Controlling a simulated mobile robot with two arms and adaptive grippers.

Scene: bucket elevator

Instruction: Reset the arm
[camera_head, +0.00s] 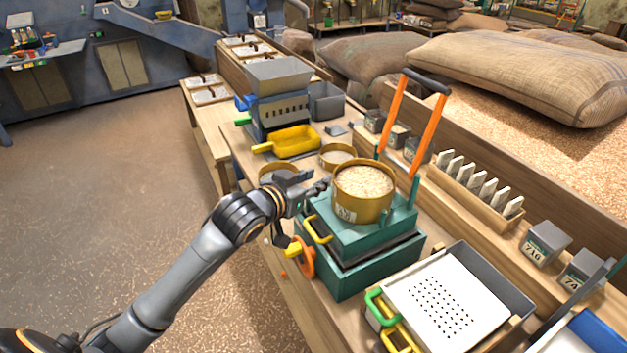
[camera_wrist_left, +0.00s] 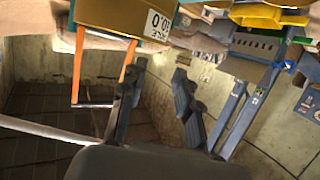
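My left arm (camera_head: 185,275) reaches in from the lower left in the head view. Its gripper (camera_head: 307,192) is beside the left side of a round yellow sieve (camera_head: 358,207) filled with pale grain. Whether they touch cannot be told. The sieve sits on a green machine (camera_head: 350,265) with orange uprights and a dark crossbar. In the left wrist view the gripper's two dark fingers (camera_wrist_left: 160,72) stand apart with nothing seen between them. The yellow sieve with its white label (camera_wrist_left: 110,14) shows at the top edge there. My right gripper is not seen.
A wooden bench (camera_head: 240,160) carries a hopper machine (camera_head: 278,95), a yellow scoop tray (camera_head: 293,141), a perforated white tray (camera_head: 450,305) and a rack of white slips (camera_head: 478,183). Sacks (camera_head: 530,75) lie behind. The floor (camera_head: 110,170) at left is clear.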

